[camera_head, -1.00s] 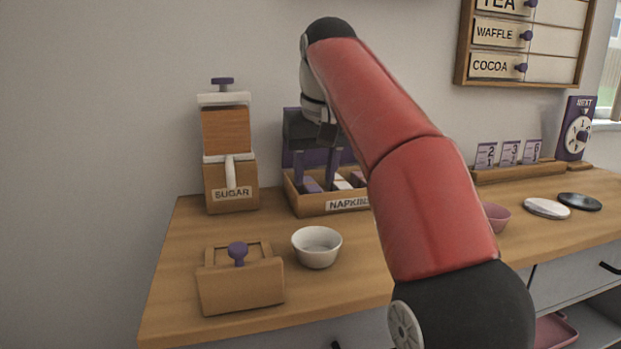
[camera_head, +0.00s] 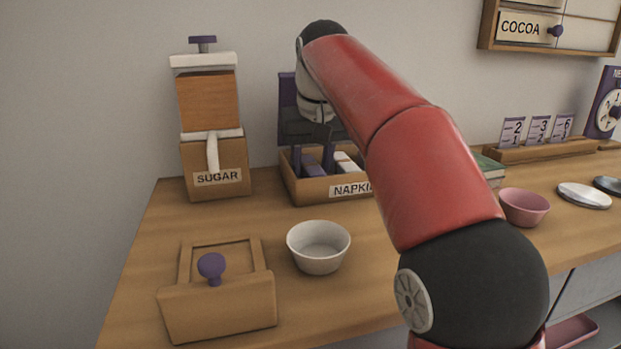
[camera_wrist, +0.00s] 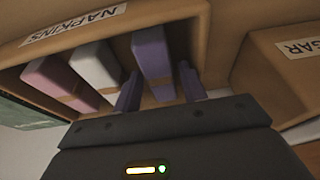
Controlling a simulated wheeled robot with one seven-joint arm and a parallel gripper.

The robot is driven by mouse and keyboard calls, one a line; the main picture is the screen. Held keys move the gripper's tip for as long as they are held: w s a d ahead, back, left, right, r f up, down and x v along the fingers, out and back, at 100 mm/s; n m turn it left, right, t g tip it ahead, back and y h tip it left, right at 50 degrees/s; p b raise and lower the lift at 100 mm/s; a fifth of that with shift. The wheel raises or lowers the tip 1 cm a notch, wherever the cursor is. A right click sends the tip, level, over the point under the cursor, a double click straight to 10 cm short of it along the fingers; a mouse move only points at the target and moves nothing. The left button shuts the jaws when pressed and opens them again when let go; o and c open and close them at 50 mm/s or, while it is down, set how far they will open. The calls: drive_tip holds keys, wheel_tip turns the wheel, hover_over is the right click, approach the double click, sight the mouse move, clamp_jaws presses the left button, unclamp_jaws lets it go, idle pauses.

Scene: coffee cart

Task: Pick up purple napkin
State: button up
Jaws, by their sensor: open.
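The purple napkin (camera_wrist: 152,58) is a folded strip with a tan band, in the wooden napkin box (camera_wrist: 180,12). In the head view the purple napkin (camera_head: 313,168) lies in the left end of the box (camera_head: 312,192). My gripper (camera_wrist: 158,72) is open, its two purple fingers reaching down at the box. In the wrist view the napkin shows between the fingers, one on each side; I cannot tell whether they touch it. In the head view my gripper (camera_head: 313,163) is over the box's left part, and my arm hides the box's right end.
A white napkin (camera_wrist: 96,68) and a pink napkin (camera_wrist: 55,82) lie beside the purple one. The sugar dispenser (camera_head: 213,130) stands close to the left. A pink bowl (camera_head: 524,208) is to the right.

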drive_tip(key=shift+w+f, duration=0.15)
drive_tip(key=shift+f, duration=0.35)
drive_tip(key=c, duration=0.7)
drive_tip(key=shift+r, duration=0.15)
